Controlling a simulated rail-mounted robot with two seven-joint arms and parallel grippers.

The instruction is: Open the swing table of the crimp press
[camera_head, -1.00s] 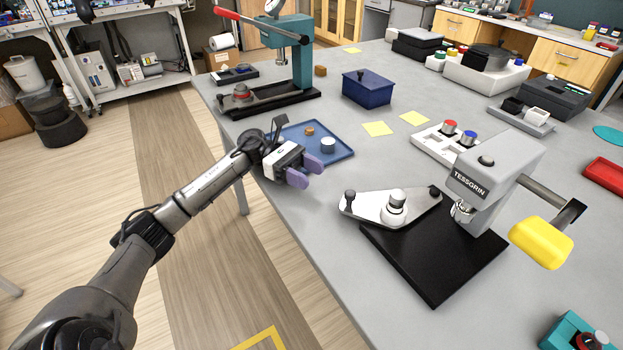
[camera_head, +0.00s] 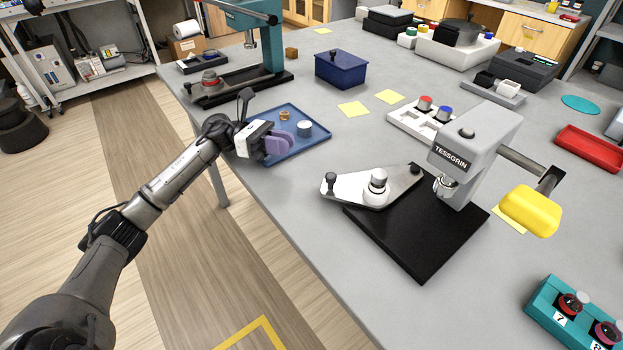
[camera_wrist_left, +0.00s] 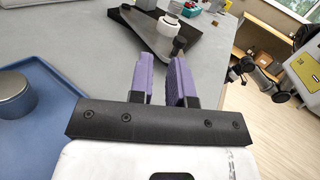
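The crimp press (camera_head: 470,150) is grey, labelled TESSGRIN, with a yellow-handled lever (camera_head: 530,211), on a black base (camera_head: 420,236). Its pale swing table (camera_head: 350,190) juts out to the left of the press head, past the base's edge. It carries a white-and-metal cylinder (camera_head: 376,187) and a black knob (camera_head: 331,182) at its outer end. My left gripper (camera_head: 285,142) is over the blue tray's near side, left of the swing table and apart from it. In the left wrist view its purple fingers (camera_wrist_left: 162,80) are parted with nothing between; the swing table (camera_wrist_left: 150,35) and knob (camera_wrist_left: 179,44) lie beyond. My right gripper is out of view.
The blue tray (camera_head: 318,137) holds a small metal cylinder (camera_head: 304,128) and a brass-coloured piece. A teal press (camera_head: 258,45) and dark blue box (camera_head: 341,69) stand behind. A teal button box (camera_head: 572,312) is at front right. The table is clear between tray and swing table.

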